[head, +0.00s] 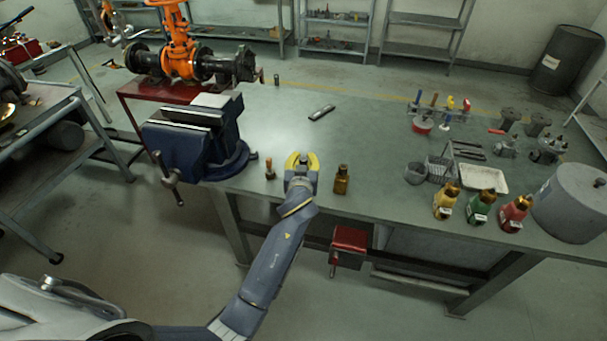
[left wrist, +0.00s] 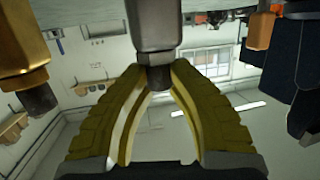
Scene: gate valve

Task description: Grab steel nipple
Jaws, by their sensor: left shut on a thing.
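The steel nipple (left wrist: 155,25) is a grey metal piece with a hex-shaped body and a narrower end. It shows in the left wrist view between the yellow finger pads of my left gripper (left wrist: 155,78), which is shut on its narrow end. In the head view my left gripper (head: 302,161) is at the front edge of the workbench, and the nipple is mostly hidden by the fingers. My right gripper is in neither view.
A brass piece (head: 341,180) stands close right of the gripper, and a small copper-coloured piece (head: 269,169) close left. A blue vise (head: 205,145) is further left. A flat grey item (head: 321,112) lies behind. The bench (head: 370,130) middle is clear.

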